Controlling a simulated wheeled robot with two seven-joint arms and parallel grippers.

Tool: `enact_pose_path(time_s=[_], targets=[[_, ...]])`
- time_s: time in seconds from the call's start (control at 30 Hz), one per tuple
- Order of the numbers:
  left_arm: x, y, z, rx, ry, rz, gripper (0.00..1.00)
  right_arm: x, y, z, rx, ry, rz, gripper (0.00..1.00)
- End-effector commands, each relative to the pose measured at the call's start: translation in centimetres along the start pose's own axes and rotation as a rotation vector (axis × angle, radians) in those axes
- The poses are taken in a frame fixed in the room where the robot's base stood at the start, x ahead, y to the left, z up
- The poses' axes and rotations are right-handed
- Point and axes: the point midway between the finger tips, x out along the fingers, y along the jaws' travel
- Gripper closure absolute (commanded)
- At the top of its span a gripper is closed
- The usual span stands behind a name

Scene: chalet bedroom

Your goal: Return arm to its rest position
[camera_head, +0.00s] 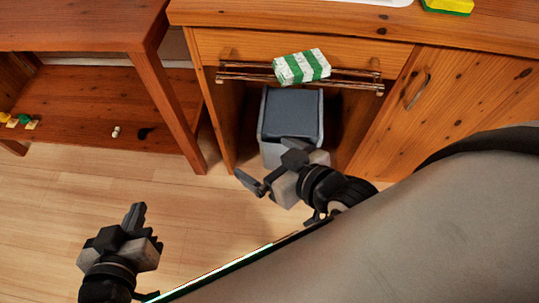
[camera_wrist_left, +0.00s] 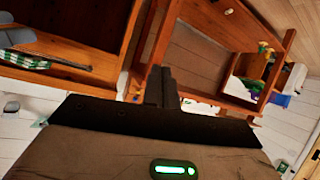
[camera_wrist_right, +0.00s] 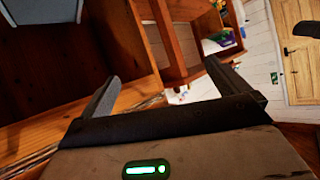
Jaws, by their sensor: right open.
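My left gripper (camera_head: 136,210) hangs over the wooden floor at the lower left of the head view. Its two fingers lie together with nothing between them, as the left wrist view also shows (camera_wrist_left: 162,75). My right gripper (camera_head: 264,166) is in front of the open cabinet bay, close to the grey bin (camera_head: 291,112) in the picture. Its fingers are spread and empty in the right wrist view (camera_wrist_right: 173,78). I cannot tell whether it touches the bin. Part of the bin's front is hidden behind this gripper.
A green-and-white striped package (camera_head: 302,67) rests at the drawer's rail handle (camera_head: 240,76). The wooden cabinet door (camera_head: 450,95) is at the right. A wooden shelf unit (camera_head: 90,110) with small items stands at the left. Bare floor (camera_head: 50,190) surrounds my left gripper.

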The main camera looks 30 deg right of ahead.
Motion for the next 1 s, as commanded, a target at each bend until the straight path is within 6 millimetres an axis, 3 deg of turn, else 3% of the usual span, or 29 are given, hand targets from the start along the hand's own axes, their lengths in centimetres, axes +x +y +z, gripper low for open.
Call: enact_pose_path(time_s=[0.23,0.57,1.0], targets=[[-0.3,0.0,-0.4,0.003,-0.001,0.000,1.00,-0.2,0.0,-0.4,-0.001,0.001,0.001,0.00],[-2.7,0.0,-3.7,0.003,-0.079,-0.028,1.00,-2.5,0.0,-4.2,-0.006,-0.067,0.026,0.00],[-2.8,-0.2,-3.8,0.005,-0.094,-0.035,1.00,-2.6,0.1,-4.2,-0.008,-0.084,0.033,0.00]])
